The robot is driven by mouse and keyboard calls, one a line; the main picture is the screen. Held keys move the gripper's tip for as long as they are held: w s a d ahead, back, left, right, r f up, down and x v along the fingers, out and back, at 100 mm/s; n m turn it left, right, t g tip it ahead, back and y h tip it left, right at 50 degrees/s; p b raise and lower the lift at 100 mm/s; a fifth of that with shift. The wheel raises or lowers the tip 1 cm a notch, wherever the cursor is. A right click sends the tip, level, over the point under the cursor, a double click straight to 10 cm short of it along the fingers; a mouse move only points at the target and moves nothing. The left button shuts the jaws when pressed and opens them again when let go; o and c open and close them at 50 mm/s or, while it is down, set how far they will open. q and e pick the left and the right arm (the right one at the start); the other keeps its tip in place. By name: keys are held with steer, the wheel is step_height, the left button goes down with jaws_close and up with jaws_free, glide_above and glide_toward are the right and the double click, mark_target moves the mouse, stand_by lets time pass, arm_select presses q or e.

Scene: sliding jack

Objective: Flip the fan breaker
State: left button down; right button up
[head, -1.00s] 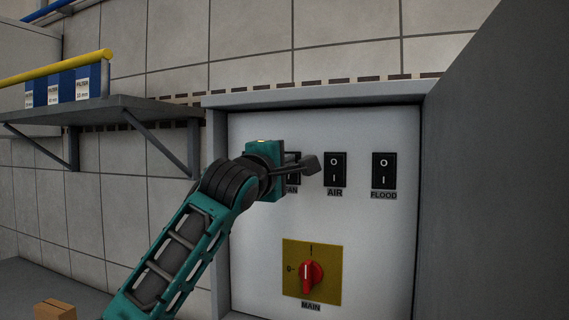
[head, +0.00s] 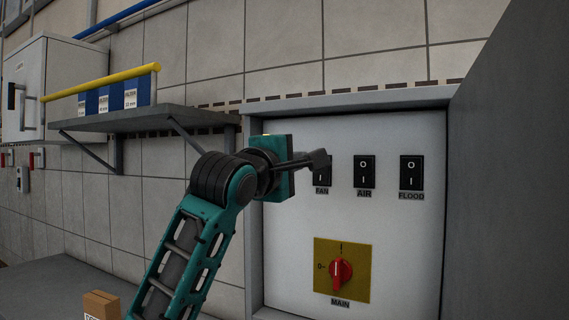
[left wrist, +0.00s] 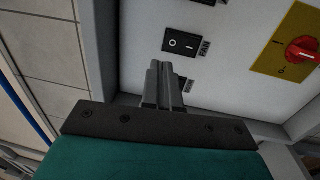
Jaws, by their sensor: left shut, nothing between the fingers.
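The fan breaker (head: 323,177) is a black rocker switch above a FAN label, leftmost in a row on the white panel. In the head view my left gripper (head: 321,159) is shut and empty, its fingertips in front of the breaker's upper part and hiding some of it. In the left wrist view the fan breaker (left wrist: 184,43) shows whole, with its O and I marks. The shut fingertips (left wrist: 163,66) are just beside its edge there; I cannot tell whether they touch the panel. My right gripper is not in view.
The AIR (head: 364,171) and FLOOD (head: 411,172) breakers are to the right. A red MAIN knob (head: 341,271) on a yellow plate is below. A grey wall (head: 500,200) stands on the right. A shelf (head: 160,119) with blue boxes is on the left, above a small carton (head: 102,304).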

arm_select(q)
steer(key=shift+s+a+r, duration=0.1)
steer(key=shift+s+a, duration=0.15)
steer(key=shift+s, duration=0.45)
steer(key=shift+s+a+r, duration=0.15)
steer(key=shift+s+a, duration=0.1)
steer(key=shift+s, duration=0.4)
steer(key=shift+s+a+r, duration=0.1)
steer(key=shift+s+a, duration=0.15)
steer(key=shift+s, duration=0.45)
